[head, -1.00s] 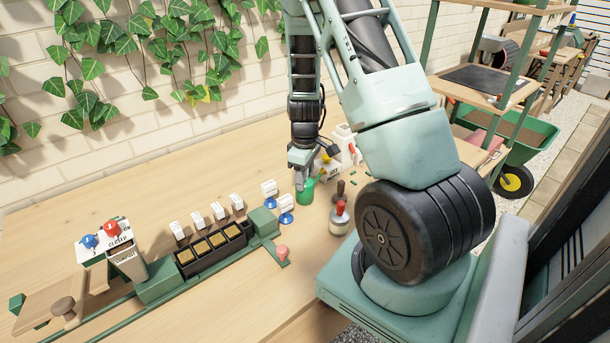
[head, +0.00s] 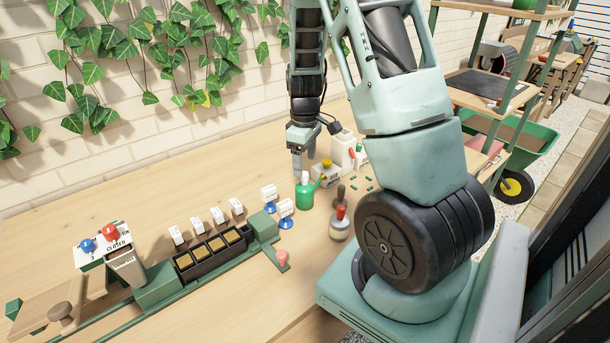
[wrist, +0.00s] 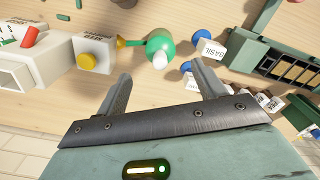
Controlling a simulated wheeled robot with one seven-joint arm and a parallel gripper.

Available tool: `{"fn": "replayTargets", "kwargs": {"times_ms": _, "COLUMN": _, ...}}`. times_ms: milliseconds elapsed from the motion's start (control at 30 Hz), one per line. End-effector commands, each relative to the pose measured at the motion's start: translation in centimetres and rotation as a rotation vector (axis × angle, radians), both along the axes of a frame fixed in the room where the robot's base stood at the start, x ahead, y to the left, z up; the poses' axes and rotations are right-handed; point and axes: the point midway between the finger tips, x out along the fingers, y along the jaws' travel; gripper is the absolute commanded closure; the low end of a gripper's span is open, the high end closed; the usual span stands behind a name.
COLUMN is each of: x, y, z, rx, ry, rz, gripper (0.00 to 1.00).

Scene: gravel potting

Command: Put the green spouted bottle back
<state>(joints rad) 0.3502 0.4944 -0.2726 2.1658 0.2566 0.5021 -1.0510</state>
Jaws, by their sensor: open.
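The green spouted bottle (head: 304,195) stands upright on the wooden table, with a white cap on top and its spout pointing right. In the wrist view the bottle (wrist: 160,45) lies beyond the fingertips, apart from them. My gripper (head: 298,168) is just above the bottle in the head view. Its two fingers are spread with nothing between them in the wrist view (wrist: 158,78). The spout's yellowish tip is close to a white box with a yellow knob (wrist: 95,55).
Blue-based label stands (head: 286,212) are left of the bottle, near a black tray of filled cells (head: 213,252). A red-topped tool (head: 340,222) stands in front right. White containers (head: 342,149) are behind right. Open table lies to the left at the back.

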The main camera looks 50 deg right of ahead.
Motion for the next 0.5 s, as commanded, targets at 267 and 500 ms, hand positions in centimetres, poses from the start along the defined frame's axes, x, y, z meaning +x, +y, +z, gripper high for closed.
{"fn": "replayTargets", "kwargs": {"times_ms": 267, "x": 0.0, "y": 0.0, "z": 4.2, "rx": -0.001, "ry": -0.001, "rz": 0.002, "gripper": 0.31}}
{"fn": "replayTargets", "kwargs": {"times_ms": 500, "x": 0.0, "y": 0.3, "z": 5.0, "rx": 0.002, "ry": 0.0, "rz": 0.002, "gripper": 0.31}}
